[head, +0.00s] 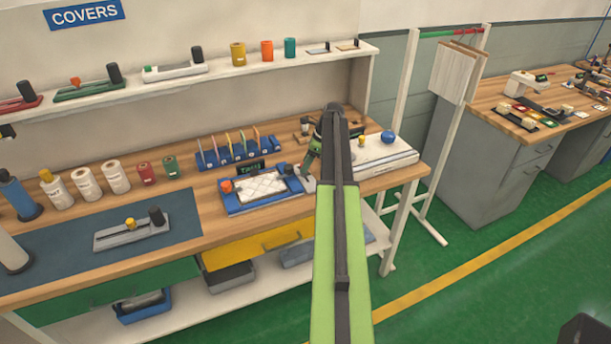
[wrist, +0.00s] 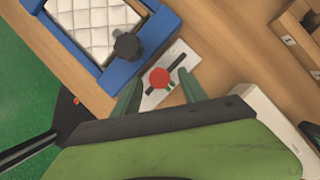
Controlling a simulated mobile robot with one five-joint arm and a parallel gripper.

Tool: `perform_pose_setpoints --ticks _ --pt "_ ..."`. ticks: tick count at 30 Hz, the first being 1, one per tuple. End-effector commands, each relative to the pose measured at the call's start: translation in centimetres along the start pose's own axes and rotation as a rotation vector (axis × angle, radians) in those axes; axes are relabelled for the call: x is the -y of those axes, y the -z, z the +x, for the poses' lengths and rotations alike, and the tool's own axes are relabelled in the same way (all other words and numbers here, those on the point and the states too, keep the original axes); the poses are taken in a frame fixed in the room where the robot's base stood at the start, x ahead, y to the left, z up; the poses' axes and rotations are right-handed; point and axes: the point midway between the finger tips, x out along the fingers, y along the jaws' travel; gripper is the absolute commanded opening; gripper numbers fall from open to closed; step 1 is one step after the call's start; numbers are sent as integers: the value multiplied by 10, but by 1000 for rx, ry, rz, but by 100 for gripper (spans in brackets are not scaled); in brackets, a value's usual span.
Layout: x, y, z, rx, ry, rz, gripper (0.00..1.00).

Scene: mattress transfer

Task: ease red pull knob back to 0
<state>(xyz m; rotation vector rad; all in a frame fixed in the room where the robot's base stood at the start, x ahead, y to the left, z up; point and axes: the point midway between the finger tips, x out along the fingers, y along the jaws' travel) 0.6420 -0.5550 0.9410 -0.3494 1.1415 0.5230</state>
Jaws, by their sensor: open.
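The red pull knob (wrist: 160,77) stands on a small white plate (wrist: 186,56) with a dark slot, seen in the wrist view. Small green and red marks show beside the knob; no numbers are readable. My gripper (wrist: 160,80) is open, with one green finger on each side of the knob. I cannot tell whether either finger touches it. In the head view my gripper (head: 309,168) is low over the bench, right of the blue tray, and my arm hides the red knob.
The blue tray (head: 236,208) holds a white quilted mattress (head: 264,186); a dark knob (wrist: 127,45) stands at its edge, close to my gripper. A white block (head: 385,160) with a blue ball lies to the right. A slotted card rack (head: 238,155) stands behind.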

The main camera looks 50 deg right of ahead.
Motion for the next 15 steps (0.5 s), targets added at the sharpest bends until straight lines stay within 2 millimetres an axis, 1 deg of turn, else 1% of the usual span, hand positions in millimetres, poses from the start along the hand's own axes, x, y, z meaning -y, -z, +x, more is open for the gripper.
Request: perform_pose_setpoints --ticks 1,2,10,15 --pt "0 2 10 0 0 0 50" --pt "0 1 11 0 0 0 50" --pt "0 -1 10 0 -1 -1 50" --pt "0 -1 10 0 -1 -1 28"
